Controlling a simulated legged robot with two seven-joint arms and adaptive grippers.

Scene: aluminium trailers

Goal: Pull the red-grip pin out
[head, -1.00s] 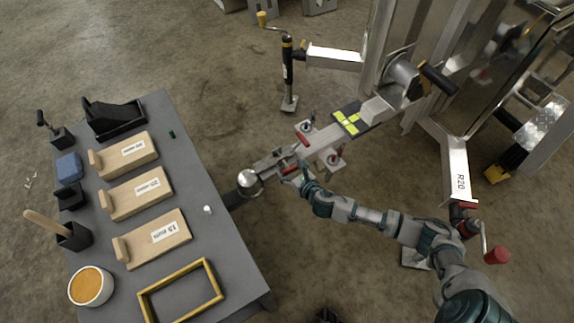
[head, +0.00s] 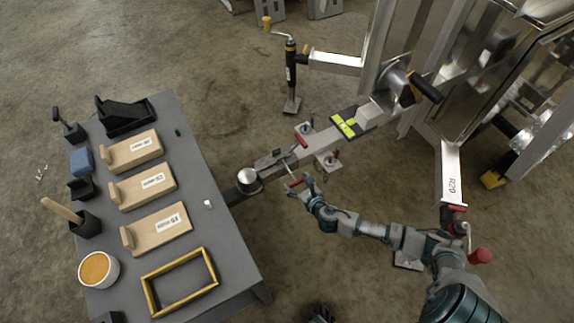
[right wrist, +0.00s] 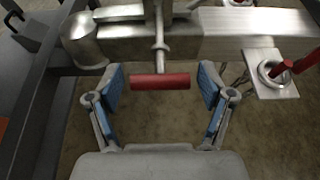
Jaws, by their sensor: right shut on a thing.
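The red-grip pin (head: 295,183) is at the near side of the trailer drawbar, close behind the coupler. In the right wrist view its red grip (right wrist: 160,81) lies crosswise, with a bright shaft and collar running up to the drawbar. I cannot tell whether the shaft's tip is still in the bar. My right gripper (head: 304,184) is shut on the red grip; in the right wrist view its two blue-padded fingers (right wrist: 160,84) stand at either end of it.
The drawbar (head: 318,146) carries other red handles (right wrist: 281,67) on side plates. The coupler's rounded end (head: 248,180) reaches the grey table (head: 225,240), which holds wooden blocks, a yellow frame (head: 180,281) and a cup (head: 98,269).

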